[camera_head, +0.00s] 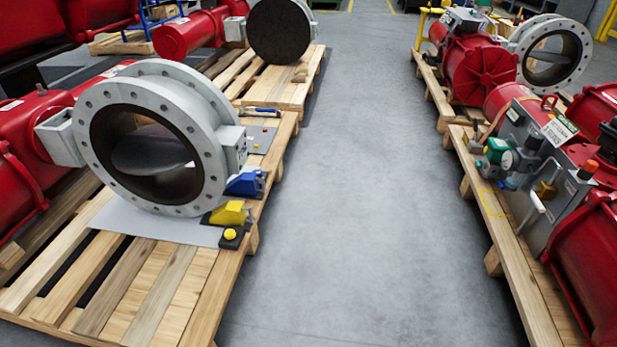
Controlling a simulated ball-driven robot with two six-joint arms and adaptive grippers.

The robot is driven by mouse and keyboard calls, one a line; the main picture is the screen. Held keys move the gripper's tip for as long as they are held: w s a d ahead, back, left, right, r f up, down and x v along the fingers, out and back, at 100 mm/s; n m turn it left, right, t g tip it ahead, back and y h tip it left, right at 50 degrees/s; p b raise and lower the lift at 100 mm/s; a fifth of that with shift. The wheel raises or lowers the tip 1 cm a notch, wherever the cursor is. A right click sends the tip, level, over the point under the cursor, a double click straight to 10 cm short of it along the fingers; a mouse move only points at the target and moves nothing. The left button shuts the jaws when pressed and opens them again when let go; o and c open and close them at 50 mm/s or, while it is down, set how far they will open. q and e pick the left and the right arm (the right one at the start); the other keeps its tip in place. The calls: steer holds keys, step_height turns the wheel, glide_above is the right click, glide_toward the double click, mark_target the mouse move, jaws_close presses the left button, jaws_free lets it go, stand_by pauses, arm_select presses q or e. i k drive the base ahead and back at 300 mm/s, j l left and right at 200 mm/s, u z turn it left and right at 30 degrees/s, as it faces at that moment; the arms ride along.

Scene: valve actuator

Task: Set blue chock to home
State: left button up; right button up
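The blue chock (245,184) is a small blue wedge on a dark base. It sits on the left pallet, just right of the grey valve flange's foot. A yellow chock (229,213) lies nearer to me, beside a dark block with a round yellow knob (230,235). The large grey valve (205,150) stands upright on a pale sheet (150,224) on the pallet, its round bore facing me. No mark named home can be made out. Neither of my grippers is in view.
The left pallet (180,285) has bare slats in front. A blue-handled tool (260,111) and a grey plate (262,137) lie farther back. A clear concrete aisle (370,220) separates it from the right pallet (500,235), which bears red actuators and a yellow outline (494,203).

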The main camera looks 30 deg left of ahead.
mark_target(247, 183)
steer(key=i+l+u, duration=0.15)
steer(key=i, duration=0.2)
steer(key=i+l+u, duration=0.1)
steer(key=i, duration=0.3)
steer(key=i+l+u, duration=0.15)
steer(key=i, duration=0.2)
steer(key=i+u, duration=0.5)
steer(key=i, duration=0.15)
steer(key=i+l+u, duration=0.15)
steer(key=i+u, duration=0.35)
steer(key=i, duration=0.1)
